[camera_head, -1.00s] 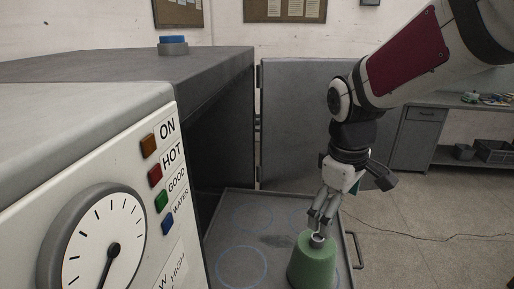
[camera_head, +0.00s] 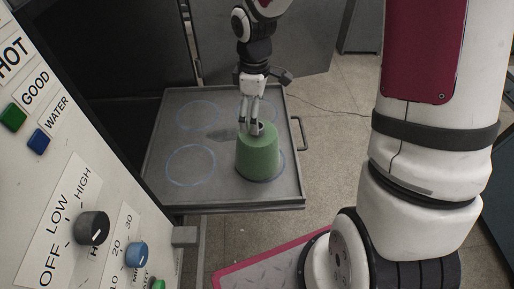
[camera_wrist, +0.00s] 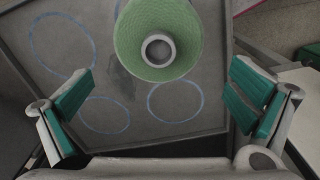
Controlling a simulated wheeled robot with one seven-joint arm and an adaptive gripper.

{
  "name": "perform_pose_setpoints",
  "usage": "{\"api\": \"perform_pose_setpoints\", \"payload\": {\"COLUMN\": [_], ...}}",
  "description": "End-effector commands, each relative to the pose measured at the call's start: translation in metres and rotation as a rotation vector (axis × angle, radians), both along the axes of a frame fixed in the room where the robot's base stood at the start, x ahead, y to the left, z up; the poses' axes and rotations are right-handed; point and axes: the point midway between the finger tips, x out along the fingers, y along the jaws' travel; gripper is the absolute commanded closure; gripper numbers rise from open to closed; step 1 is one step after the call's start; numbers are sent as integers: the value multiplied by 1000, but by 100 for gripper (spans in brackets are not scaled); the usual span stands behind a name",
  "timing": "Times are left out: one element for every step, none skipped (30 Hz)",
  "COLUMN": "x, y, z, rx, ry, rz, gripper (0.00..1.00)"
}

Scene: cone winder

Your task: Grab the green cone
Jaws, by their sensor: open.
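In the wrist view the cone (camera_wrist: 158,37) lies at the top middle, beyond the space between the fingers. The gripper's green-padded fingers (camera_wrist: 161,104) are spread wide, with nothing between them. Whether a fingertip touches the cone cannot be told from the head view.
The tray has several blue ring marks and a handle (camera_head: 299,133) on its right edge. A machine panel (camera_head: 75,185) with knobs and labels stands close on the left. An open grey door (camera_head: 300,40) stands behind.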

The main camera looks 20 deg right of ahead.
Motion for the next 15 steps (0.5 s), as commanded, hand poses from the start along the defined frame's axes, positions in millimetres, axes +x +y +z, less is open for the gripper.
{"api": "perform_pose_setpoints", "payload": {"x": [0,0,0,0,-1,-2,-2,-3,-3,-4,-4,-3,-3,-3,-3], "y": [0,0,0,-1,-1,-2,-3,-4,-5,-6,-7,-7,-7,-7,-7], "z": [-3,-4,-6,-8,-10,-15,-19,-23,-30,-34,-38,-44,-47,-50,-53], "rx": [0,0,0,0,1,0,0,1,0,1,0,0,0,0,-1], "ry": [1,0,0,0,1,2,4,3,4,3,4,4,2,1,2], "rz": [0,0,0,0,0,0,0,0,0,1,1,1,0,1,1], "gripper": [0,0,0,0,0,0,0,0,0,0,0,0,0,0,0]}}
